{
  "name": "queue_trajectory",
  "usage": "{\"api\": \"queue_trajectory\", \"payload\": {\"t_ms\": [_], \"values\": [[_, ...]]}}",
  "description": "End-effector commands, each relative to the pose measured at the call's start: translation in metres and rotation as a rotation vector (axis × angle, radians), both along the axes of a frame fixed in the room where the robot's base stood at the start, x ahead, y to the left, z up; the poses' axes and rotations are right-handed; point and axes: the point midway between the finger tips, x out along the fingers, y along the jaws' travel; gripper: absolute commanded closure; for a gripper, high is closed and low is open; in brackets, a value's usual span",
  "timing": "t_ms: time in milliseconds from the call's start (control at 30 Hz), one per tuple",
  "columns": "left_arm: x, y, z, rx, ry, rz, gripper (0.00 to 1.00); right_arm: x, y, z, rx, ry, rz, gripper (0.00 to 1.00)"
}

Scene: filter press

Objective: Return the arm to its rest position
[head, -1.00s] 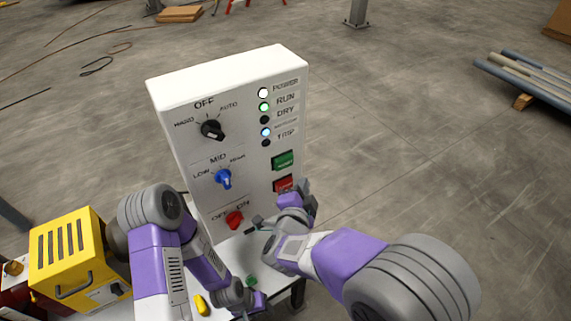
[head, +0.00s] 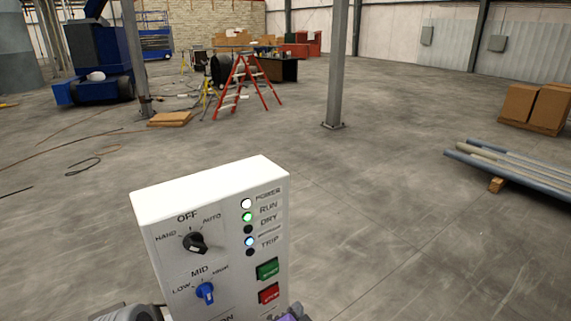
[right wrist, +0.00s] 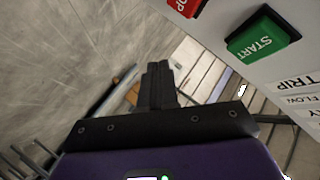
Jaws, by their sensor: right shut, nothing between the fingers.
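The white control panel (head: 210,195) stands at the bottom centre of the head view. My right gripper (right wrist: 158,75) shows in the right wrist view with its two fingers together and empty, apart from the panel face. The green START button (right wrist: 262,38) and part of the red STOP button (right wrist: 186,4) are beside and above it there. In the head view only a sliver of my right arm shows at the bottom edge, just below the red button (head: 269,293). A piece of my left arm shows at the lower left; its gripper is out of frame.
The panel has a black knob (head: 196,243), a blue knob (head: 205,293) and a green button (head: 267,269). The POWER and RUN lamps and a blue one are lit.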

Motion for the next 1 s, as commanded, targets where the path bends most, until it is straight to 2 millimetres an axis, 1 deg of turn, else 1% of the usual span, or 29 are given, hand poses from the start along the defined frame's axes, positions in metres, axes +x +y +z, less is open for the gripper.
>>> {"api": "queue_trajectory", "payload": {"t_ms": [33, 67, 100, 167, 200, 267, 300, 367, 400, 467, 500, 600, 700, 733, 833, 900, 1000], "values": [[0.0, 0.0, -0.002, 0.0, 0.0, 0.0, 0.57, 0.001, -0.015, -0.034, -0.048, 0.082, 0.022, 1.0], [0.0, 0.0, -0.003, 0.0, 0.0, 0.0, 0.57, 0.0, -0.021, -0.052, -0.076, 0.128, 0.045, 1.0], [0.0, 0.0, -0.004, 0.0, 0.0, 0.0, 0.57, -0.004, -0.028, -0.076, -0.106, 0.194, 0.079, 1.0], [0.0, 0.0, -0.005, 0.0, 0.0, 0.0, 0.57, -0.012, -0.039, -0.11, -0.144, 0.292, 0.133, 1.0], [0.0, 0.0, -0.006, 0.0, 0.0, 0.0, 0.57, -0.02, -0.046, -0.133, -0.164, 0.357, 0.17, 1.0], [0.0, 0.0, -0.008, 0.0, 0.0, 0.0, 0.57, -0.035, -0.056, -0.165, -0.185, 0.453, 0.228, 1.0], [0.0, 0.0, -0.008, 0.0, 0.0, 0.0, 0.57, -0.046, -0.062, -0.185, -0.195, 0.517, 0.27, 1.0], [0.0, 0.0, -0.01, 0.0, 0.0, 0.0, 0.57, -0.066, -0.069, -0.214, -0.197, 0.611, 0.335, 1.0], [0.0, 0.0, -0.011, 0.0, 0.0, 0.0, 0.57, -0.081, -0.074, -0.232, -0.193, 0.671, 0.382, 1.0], [0.0, 0.0, -0.012, 0.0, 0.0, 0.0, 0.57, -0.104, -0.078, -0.255, -0.179, 0.754, 0.452, 1.0], [0.0, 0.0, -0.013, 0.0, 0.0, 0.0, 0.57, -0.121, -0.08, -0.269, -0.164, 0.805, 0.502, 1.0], [0.0, 0.0, -0.015, 0.0, 0.0, 0.0, 0.57, -0.159, -0.081, -0.293, -0.117, 0.903, 0.618, 1.0], [0.0, 0.0, -0.016, 0.0, 0.0, 0.0, 0.57, -0.189, -0.078, -0.307, -0.069, 0.964, 0.716, 1.0], [0.0, 0.0, -0.016, 0.0, 0.0, 0.0, 0.57, -0.196, -0.077, -0.309, -0.057, 0.977, 0.738, 1.0], [0.0, 0.0, -0.017, 0.0, 0.0, 0.0, 0.57, -0.212, -0.074, -0.313, -0.028, 1.0, 0.795, 1.0], [0.0, 0.0, -0.017, 0.0, 0.0, 0.0, 0.57, -0.217, -0.073, -0.315, -0.018, 1.006, 0.816, 1.0], [0.0, 0.0, -0.017, 0.0, 0.0, 0.0, 0.57, -0.219, -0.072, -0.315, -0.013, 1.008, 0.826, 1.0]]}}
